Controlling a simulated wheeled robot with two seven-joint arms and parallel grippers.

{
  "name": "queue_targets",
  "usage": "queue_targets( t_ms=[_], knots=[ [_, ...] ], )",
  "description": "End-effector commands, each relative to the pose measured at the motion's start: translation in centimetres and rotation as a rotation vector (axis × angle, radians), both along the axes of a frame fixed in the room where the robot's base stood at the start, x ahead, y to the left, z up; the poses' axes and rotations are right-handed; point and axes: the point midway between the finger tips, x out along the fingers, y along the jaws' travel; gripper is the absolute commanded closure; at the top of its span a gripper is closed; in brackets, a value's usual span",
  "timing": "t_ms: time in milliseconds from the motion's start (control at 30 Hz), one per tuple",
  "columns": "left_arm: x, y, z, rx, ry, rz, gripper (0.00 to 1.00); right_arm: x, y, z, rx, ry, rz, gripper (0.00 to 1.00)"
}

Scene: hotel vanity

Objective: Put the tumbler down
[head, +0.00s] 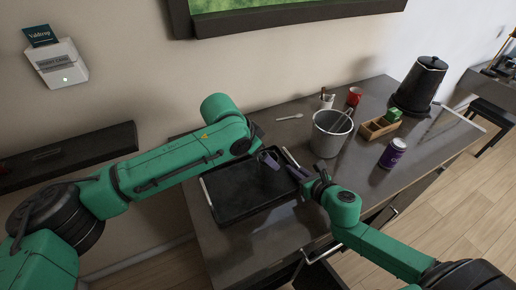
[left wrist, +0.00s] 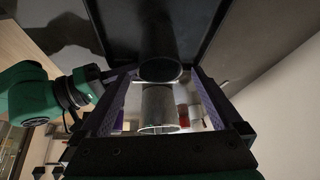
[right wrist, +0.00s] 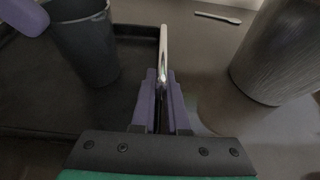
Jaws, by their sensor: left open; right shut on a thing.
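The dark grey tumbler (right wrist: 85,45) shows in the right wrist view, over or on the black tray (right wrist: 30,95); whether it touches the tray I cannot tell. In the left wrist view the tumbler (left wrist: 160,45) lies between and beyond the open fingers. My left gripper (head: 270,160) is open at the tray's right part, with a purple finger close beside the tumbler. In the head view the gripper mostly hides the tumbler. My right gripper (right wrist: 163,85) is shut on the tray's pale metal side handle (right wrist: 164,45), at the tray's right edge.
A grey bucket (head: 329,140) with a utensil stands right of the tray. Behind are a spoon (head: 289,117), a small cup (head: 327,101) and a red mug (head: 354,96).

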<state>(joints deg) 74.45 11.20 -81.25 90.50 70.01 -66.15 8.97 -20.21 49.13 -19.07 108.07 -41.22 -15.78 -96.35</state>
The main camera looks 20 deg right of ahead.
Motion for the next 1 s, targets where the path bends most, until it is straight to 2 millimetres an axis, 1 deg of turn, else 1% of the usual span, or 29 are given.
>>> queue_targets(
  t_ms=[33,100,233,333,633,667,700,733,1000],
  knots=[
    [-0.2,0.7,1.2,-0.002,-0.001,0.001,0.00,0.0,0.0,0.0,0.000,-0.001,0.000,1.00],
    [-0.6,1.4,2.7,-0.001,0.000,0.000,0.00,0.0,0.0,0.0,0.000,-0.001,0.000,1.00],
    [-0.9,2.4,4.4,0.000,0.000,0.001,0.00,0.0,0.0,0.0,0.000,-0.001,0.000,1.00],
    [-1.0,2.6,4.8,0.000,0.002,0.000,0.00,0.0,0.0,0.1,0.001,-0.001,0.001,1.00],
    [-1.0,2.6,4.8,0.000,0.002,0.000,0.00,0.0,0.0,0.1,0.000,-0.001,0.000,1.00],
    [-1.0,2.6,4.8,0.000,0.002,0.000,0.00,0.0,0.0,0.1,0.000,-0.001,0.000,0.77],
    [-1.0,2.6,4.8,0.000,0.002,0.000,0.00,0.0,0.0,0.1,0.000,-0.001,0.000,0.61],
    [-1.0,2.6,4.8,0.000,0.002,0.000,0.00,0.0,0.0,0.1,0.000,-0.001,0.000,0.53],
    [-1.0,2.6,4.8,0.000,0.002,0.000,0.00,0.0,0.0,0.0,0.000,-0.001,0.000,0.53]
  ],
)
